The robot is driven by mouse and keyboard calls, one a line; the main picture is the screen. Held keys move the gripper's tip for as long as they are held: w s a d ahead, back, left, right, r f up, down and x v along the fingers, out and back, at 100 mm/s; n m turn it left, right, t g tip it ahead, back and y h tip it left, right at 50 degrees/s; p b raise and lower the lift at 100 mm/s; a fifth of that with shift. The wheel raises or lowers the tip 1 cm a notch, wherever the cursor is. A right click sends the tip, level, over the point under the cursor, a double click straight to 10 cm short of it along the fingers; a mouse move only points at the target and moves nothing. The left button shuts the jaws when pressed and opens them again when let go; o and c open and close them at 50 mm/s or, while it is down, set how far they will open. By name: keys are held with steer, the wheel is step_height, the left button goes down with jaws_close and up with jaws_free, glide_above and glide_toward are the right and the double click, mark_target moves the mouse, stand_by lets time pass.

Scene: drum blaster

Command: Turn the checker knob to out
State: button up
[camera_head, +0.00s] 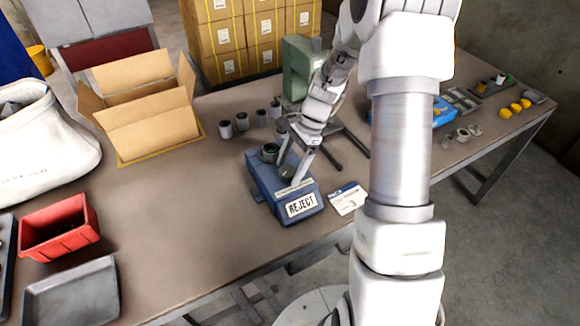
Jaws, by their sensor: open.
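The checker is a blue box (262,196) on the table, with a white REJECT sign (301,204) on its front. A small round grey part (287,172), which looks like the knob, shows on its top side between my fingers. Its setting cannot be read at this size. A dark cup-like part (269,152) with a greenish inside sits at the back of the box. My gripper (289,173) is open, pointing down over the box, with its fingers on either side of the grey part. I cannot tell whether they touch it.
A printed card (347,198) lies right of the checker. Several grey cups (242,121) and a green machine (297,68) stand behind it. An open cardboard box (150,128), a red bin (58,229) and a grey tray (72,291) are to the left. The table between is clear.

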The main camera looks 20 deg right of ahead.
steer(key=shift+c, duration=0.4)
steer(key=c, duration=1.3)
steer(key=shift+n, duration=0.4)
steer(key=n+g+p, duration=0.1)
steer(key=n+p, duration=0.1)
steer(key=shift+w+n+h, duration=0.1)
steer(key=shift+n+h, duration=0.3)
steer(key=n, duration=0.2)
steer(key=n+g+p, duration=0.1)
steer(key=shift+w+n+g+h, duration=0.1)
steer(key=shift+n+g+h, duration=0.2)
steer(key=shift+n+h, duration=0.1)
steer(key=n+h, duration=0.1)
steer(key=n, duration=0.2)
steer(key=n+h, duration=0.1)
steer(key=n, duration=0.1)
steer(key=shift+a+n+g+p, duration=0.2)
steer(key=shift+n+g+p, duration=0.2)
steer(key=shift+w+n, duration=0.1)
steer(key=shift+n, duration=0.2)
